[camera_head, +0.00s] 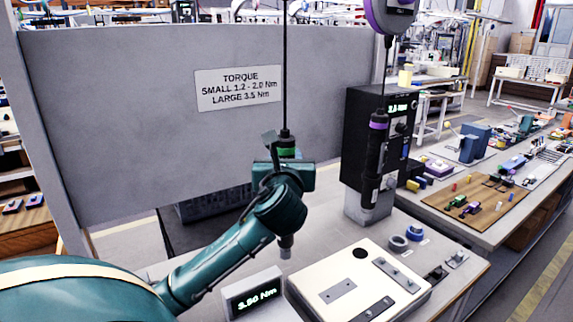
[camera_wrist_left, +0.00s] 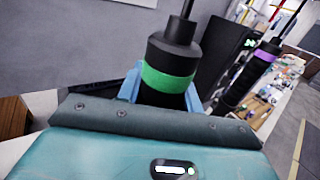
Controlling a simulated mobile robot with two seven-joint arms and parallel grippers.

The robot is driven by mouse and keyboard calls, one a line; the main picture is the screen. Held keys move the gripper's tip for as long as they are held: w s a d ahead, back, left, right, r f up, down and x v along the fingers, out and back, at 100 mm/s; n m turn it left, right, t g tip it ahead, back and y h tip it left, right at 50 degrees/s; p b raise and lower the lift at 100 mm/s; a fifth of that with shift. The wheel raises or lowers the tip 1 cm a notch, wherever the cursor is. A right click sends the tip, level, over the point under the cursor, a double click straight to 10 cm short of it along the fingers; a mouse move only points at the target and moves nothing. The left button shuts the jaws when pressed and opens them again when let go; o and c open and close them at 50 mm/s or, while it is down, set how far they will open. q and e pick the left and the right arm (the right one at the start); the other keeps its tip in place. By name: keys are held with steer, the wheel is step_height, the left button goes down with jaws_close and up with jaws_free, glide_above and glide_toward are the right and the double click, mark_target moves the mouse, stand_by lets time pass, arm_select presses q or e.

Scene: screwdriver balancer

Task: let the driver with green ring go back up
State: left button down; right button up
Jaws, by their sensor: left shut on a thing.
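The driver with the green ring (camera_head: 287,152) hangs upright on a dark cable in the head view, in front of the grey panel. My left gripper (camera_head: 284,178) is shut around its body just below the green ring. The driver's lower tip shows below my wrist, above the bench beside the white plate. In the left wrist view the green ring (camera_wrist_left: 167,79) and black top sit between the blue finger pads of my left gripper (camera_wrist_left: 160,92). Most of the driver's middle is hidden by my arm. My right gripper is not in view.
A driver with a purple ring (camera_head: 377,140) hangs to the right, by a black display box (camera_head: 372,108). A white fixture plate (camera_head: 335,272) and a "3.50 Nm" display (camera_head: 254,294) are on the bench. A torque sign (camera_head: 238,88) is on the panel.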

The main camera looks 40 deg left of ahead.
arm_select(q)
steer(key=shift+r, duration=0.7)
steer(key=c, duration=0.8)
jaws_free()
steer(key=shift+f, duration=0.15)
steer(key=o, duration=0.8)
